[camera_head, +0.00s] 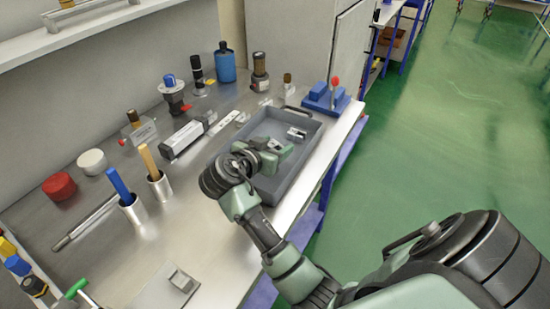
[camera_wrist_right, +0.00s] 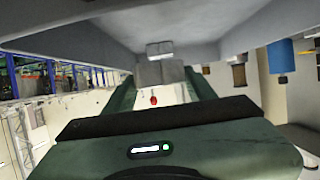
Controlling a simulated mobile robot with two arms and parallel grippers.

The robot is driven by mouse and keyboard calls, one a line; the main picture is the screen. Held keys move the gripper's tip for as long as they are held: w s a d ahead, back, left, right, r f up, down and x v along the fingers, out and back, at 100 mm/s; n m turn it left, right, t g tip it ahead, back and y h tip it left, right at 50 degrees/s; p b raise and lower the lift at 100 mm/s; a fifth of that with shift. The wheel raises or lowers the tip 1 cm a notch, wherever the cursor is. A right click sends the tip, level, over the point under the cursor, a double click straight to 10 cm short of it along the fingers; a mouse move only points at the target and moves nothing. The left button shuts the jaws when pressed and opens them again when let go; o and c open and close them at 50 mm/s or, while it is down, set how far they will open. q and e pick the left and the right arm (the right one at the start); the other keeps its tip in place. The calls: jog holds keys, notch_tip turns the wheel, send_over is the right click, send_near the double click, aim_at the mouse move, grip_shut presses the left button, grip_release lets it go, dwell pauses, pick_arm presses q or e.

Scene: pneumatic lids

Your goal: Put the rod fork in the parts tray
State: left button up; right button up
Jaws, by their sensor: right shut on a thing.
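My right gripper (camera_head: 282,151) is inside the grey parts tray (camera_head: 256,184), low over its floor. It is shut on a small grey metal piece, the rod fork (camera_head: 273,144). In the right wrist view the rod fork (camera_wrist_right: 160,73) shows as a grey block between the fingertips, and its far side is hidden. I cannot tell whether it touches the tray floor. Another small metal part (camera_head: 297,133) lies in the tray beyond the gripper; it also shows in the right wrist view (camera_wrist_right: 160,49). My left gripper is not in view.
A blue fixture with a red-topped pin (camera_head: 326,97) stands beyond the tray. A long metal cylinder (camera_head: 182,138) and a flat bar lie left of it. Two cups with blue and yellow handles (camera_head: 160,186) stand nearer. The tray's near part is bare.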

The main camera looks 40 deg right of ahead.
notch_tip(320, 180, down, 5)
jog(key=shift+f, duration=0.1)
dwell(0.3)
